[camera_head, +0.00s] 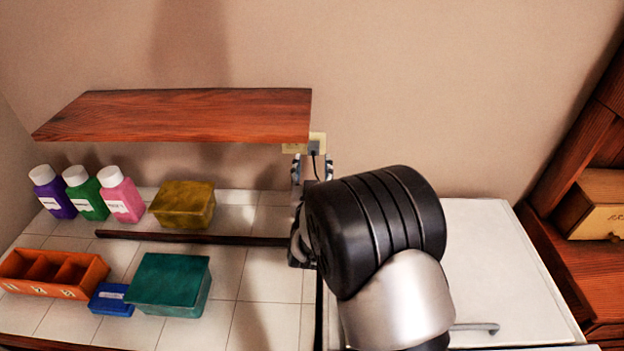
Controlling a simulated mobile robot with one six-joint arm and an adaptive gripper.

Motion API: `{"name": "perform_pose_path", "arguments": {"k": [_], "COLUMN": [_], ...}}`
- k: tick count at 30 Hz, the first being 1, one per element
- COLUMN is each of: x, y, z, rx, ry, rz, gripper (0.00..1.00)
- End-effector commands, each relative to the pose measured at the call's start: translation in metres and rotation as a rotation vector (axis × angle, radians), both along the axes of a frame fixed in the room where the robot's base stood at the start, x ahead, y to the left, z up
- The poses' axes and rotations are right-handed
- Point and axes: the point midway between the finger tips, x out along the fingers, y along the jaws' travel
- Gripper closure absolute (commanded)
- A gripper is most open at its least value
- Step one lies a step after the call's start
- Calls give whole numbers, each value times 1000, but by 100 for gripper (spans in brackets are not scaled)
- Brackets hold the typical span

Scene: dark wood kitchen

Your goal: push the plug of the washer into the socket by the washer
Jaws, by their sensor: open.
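The small grey plug (314,147) is at the pale yellow socket plate (322,138) on the wall, just off the right end of the wooden shelf. I cannot tell how deep it sits. A dark cord hangs down from it. My gripper (312,169) is open just below the plug in the picture, one finger to the left and one to the right of the cord. I cannot tell whether the fingers touch anything. The washer (500,250) has a white top at the right, partly hidden by my arm.
The wooden shelf (190,115) juts out left of the socket. On the tiled counter stand several bottles (85,195), a yellow box (183,205), a teal box (168,284), a blue box (111,299) and an orange tray (8,286). A wooden cabinet (580,250) stands right.

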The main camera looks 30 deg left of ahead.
Motion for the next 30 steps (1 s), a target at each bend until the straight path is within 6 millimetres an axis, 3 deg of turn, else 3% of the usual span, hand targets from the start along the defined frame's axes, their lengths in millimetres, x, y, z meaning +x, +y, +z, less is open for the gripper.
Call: {"name": "perform_pose_path", "arguments": {"k": [3, 10, 30], "x": [-23, -45, -46], "y": [-12, -25, -29], "z": [0, 0, 3], "rx": [-1, 0, 1], "ry": [0, 0, 6], "rz": [1, 0, -4], "gripper": [49, 49, 49]}}
